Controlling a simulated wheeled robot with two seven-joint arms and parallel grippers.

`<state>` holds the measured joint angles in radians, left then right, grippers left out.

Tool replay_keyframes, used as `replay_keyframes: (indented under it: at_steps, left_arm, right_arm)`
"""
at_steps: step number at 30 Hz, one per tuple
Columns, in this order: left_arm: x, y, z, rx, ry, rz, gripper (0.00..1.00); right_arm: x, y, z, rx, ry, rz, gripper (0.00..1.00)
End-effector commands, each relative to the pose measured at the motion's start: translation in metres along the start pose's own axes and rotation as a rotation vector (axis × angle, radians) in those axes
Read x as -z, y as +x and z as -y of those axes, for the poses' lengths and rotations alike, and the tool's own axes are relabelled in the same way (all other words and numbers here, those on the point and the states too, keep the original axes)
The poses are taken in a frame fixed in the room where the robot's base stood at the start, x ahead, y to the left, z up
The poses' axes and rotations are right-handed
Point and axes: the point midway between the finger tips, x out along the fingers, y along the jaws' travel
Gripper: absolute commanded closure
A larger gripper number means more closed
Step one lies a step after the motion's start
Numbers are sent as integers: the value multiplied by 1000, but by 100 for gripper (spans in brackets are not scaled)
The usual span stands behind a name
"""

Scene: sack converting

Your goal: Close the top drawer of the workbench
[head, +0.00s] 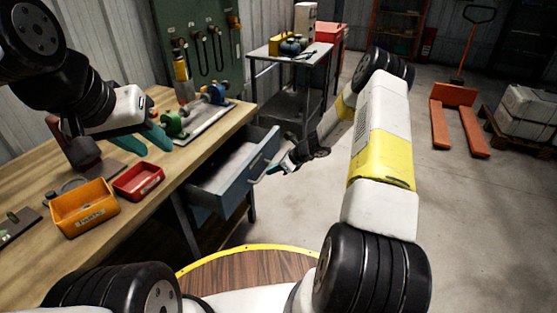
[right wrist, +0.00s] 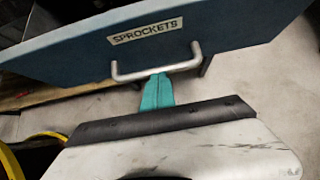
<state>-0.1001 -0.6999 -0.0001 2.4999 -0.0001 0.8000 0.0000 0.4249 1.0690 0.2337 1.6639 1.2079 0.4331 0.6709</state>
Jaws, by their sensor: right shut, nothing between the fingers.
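The top drawer (head: 238,178) of the wooden workbench (head: 117,212) is pulled out, a blue-grey box with a pale inside. In the right wrist view its front (right wrist: 215,38) has a "SPROCKETS" label and a metal bar handle (right wrist: 157,68). My right gripper (head: 268,175) is at the drawer front by the handle, its teal fingers (right wrist: 157,92) closed together with nothing between them. The fingertips reach the handle in the picture; whether they touch it I cannot tell. My left gripper (head: 157,140) hangs over the bench top; its finger gap is not clear.
An orange bin (head: 84,207) and a red bin (head: 138,181) stand on the bench near my left arm, with tools behind. A grey cart (head: 290,60) stands beyond the drawer. An orange pallet jack (head: 455,120) is at the right. The floor before the drawer is open.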

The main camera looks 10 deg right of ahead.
Motion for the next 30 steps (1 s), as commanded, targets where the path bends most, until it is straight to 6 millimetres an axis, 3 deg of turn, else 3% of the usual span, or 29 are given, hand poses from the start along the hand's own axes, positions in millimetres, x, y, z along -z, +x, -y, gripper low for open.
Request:
replay_keyframes:
  at_steps: [6,15,21,30]
  left_arm:
    - [0,0,0,0,0,0,66]
    - [0,0,0,0,0,0,66]
    - [0,0,0,0,0,0,66]
    - [0,0,0,0,0,0,66]
  right_arm:
    - [-44,44,-2,-2,-7,0,100]
    - [-89,90,-1,-1,-5,-1,100]
    - [-106,107,0,0,-2,-1,100]
    - [-115,115,0,0,-1,1,100]
